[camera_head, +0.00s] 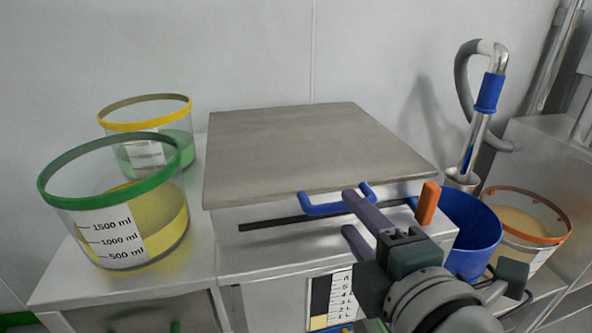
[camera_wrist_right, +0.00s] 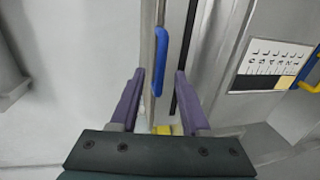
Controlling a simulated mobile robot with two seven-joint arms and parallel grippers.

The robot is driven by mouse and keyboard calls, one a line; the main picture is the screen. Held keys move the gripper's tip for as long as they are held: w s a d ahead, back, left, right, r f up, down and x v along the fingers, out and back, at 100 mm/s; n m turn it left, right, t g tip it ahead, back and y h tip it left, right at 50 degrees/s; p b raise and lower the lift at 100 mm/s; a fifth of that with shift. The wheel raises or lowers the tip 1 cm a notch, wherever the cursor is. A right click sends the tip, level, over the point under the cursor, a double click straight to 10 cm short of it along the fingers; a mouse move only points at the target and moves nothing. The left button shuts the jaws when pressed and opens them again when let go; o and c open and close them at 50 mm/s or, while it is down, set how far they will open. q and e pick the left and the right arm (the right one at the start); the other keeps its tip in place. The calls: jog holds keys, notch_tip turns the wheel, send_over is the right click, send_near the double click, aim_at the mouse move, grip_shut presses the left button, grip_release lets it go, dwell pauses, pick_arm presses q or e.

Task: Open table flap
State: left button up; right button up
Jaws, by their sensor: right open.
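The table flap (camera_head: 310,145) is a flat grey-brown square lid lying level on top of a white cabinet. A blue bar handle (camera_head: 318,210) sits at its front edge. My right gripper (camera_head: 350,212) is open in front of the flap, and its upper purple finger covers part of the handle. In the right wrist view the blue handle (camera_wrist_right: 160,62) lies ahead, between the lines of the two open fingers (camera_wrist_right: 158,85). The flap's edge (camera_wrist_right: 149,50) runs beside it. Contact between fingers and handle cannot be told. My left gripper is not in view.
A green-rimmed container (camera_head: 160,222) with yellow contents and a yellow-rimmed one (camera_head: 145,126) stand left. A blue bucket (camera_head: 475,235), an orange upright piece (camera_head: 427,203) and an orange-rimmed container (camera_head: 535,222) are right. A wall stands behind. Above the flap is clear.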

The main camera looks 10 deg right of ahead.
aim_at(344, 209)
jog(key=shift+w+a+f+b, duration=0.1)
jog(key=shift+w+f+b, duration=0.15)
jog(key=shift+w, duration=0.85)
jog(key=shift+w+f+b, duration=0.1)
jog(key=shift+w+f, duration=0.1)
jog(key=shift+w, duration=0.85)
jog(key=shift+c, duration=0.2)
grip_shut()
